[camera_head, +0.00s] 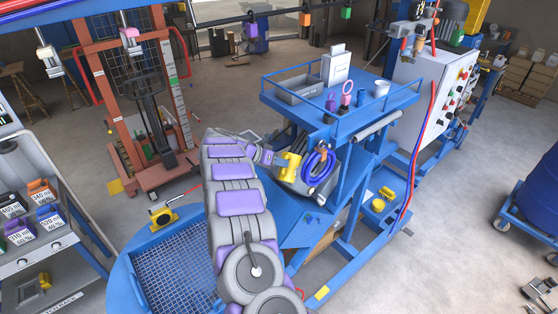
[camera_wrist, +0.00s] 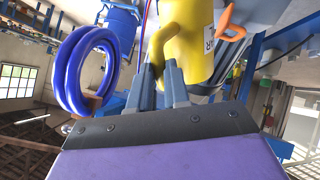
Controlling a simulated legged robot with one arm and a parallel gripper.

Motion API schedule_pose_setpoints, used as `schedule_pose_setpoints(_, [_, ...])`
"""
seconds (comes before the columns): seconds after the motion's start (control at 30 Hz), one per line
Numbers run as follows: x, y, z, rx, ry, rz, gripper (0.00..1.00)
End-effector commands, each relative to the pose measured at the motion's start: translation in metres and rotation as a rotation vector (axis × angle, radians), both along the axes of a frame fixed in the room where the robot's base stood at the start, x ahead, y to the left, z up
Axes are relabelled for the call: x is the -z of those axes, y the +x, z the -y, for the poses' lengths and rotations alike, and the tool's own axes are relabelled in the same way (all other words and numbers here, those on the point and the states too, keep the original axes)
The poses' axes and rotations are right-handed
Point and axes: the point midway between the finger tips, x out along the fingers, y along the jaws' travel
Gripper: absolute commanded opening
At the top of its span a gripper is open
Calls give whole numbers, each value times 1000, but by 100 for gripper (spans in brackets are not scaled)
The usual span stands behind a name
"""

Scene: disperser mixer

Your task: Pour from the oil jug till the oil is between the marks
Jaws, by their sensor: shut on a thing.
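The yellow oil jug (camera_head: 289,165) is at the end of my arm, in front of the blue machine. My gripper (camera_head: 274,158) is shut on the jug. In the wrist view, the two fingers of my gripper (camera_wrist: 160,75) close on the yellow handle of the jug (camera_wrist: 195,48). Part of a white label shows on the jug's side, beside an orange piece (camera_wrist: 229,24). I cannot make out oil flowing, an oil level or the marks. The jug's exact tilt is hard to tell.
A coiled blue hose (camera_head: 318,168) hangs right beside the jug, and it is close in the wrist view (camera_wrist: 82,70). A blue platform (camera_head: 390,98) with a grey tray (camera_head: 298,89) is above.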

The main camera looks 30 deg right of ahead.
Motion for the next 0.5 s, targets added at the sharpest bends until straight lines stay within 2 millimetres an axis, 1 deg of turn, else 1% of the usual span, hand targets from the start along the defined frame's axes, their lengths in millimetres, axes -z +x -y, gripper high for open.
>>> schedule_pose_setpoints(0.03, [-4, 1, 0, 0, 2, -2, 0])
schedule_pose_setpoints(0.5, [-5, 3, 4, 0, 41, -28, 0])
